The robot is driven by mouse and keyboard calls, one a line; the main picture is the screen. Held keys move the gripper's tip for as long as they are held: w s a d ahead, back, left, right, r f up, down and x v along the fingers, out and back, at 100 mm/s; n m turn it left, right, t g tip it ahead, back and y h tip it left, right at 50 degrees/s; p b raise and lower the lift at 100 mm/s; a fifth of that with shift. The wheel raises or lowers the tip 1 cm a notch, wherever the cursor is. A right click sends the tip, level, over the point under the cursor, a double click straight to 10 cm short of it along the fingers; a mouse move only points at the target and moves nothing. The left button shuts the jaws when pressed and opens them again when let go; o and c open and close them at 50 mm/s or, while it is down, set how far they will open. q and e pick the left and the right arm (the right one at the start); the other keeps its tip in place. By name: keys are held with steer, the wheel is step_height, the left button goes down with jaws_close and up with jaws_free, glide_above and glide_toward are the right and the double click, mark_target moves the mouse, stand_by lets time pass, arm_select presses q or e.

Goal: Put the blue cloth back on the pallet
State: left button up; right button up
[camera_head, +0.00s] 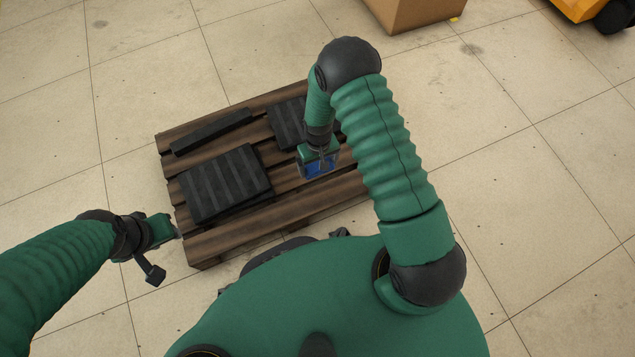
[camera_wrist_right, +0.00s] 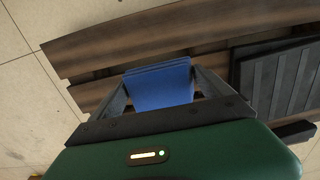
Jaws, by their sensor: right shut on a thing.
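The blue cloth (camera_head: 318,168) is held in my right gripper (camera_head: 320,172), over the right part of the wooden pallet (camera_head: 310,199) in the head view. In the right wrist view the folded blue cloth (camera_wrist_right: 160,84) sits between the two fingers of the right gripper (camera_wrist_right: 164,88), with pallet slats behind it. I cannot tell whether the cloth touches the slats. My left gripper (camera_head: 178,236) is off the pallet's left front corner, away from the cloth; its fingers are too small to read.
A dark ribbed block (camera_head: 225,184) lies on the pallet's left part, a narrow black bar (camera_head: 212,131) behind it, and another dark block (camera_head: 287,124) at the back. A cardboard box (camera_head: 415,12) and an orange vehicle (camera_head: 585,8) stand beyond.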

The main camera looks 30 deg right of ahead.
steer(key=f+b, duration=0.2)
steer(key=f, duration=0.2)
steer(key=f+b, duration=0.3)
steer(key=f, duration=0.1)
steer(key=shift+a+f, duration=0.2)
steer(key=shift+f, duration=0.2)
steer(key=shift+f+b, duration=0.25)
steer(key=shift+b, duration=0.1)
steer(key=shift+r, duration=0.2)
steer(key=shift+c, duration=0.6)
steer(key=shift+f, duration=0.1)
steer(key=o, duration=1)
steer(key=shift+o, duration=0.2)
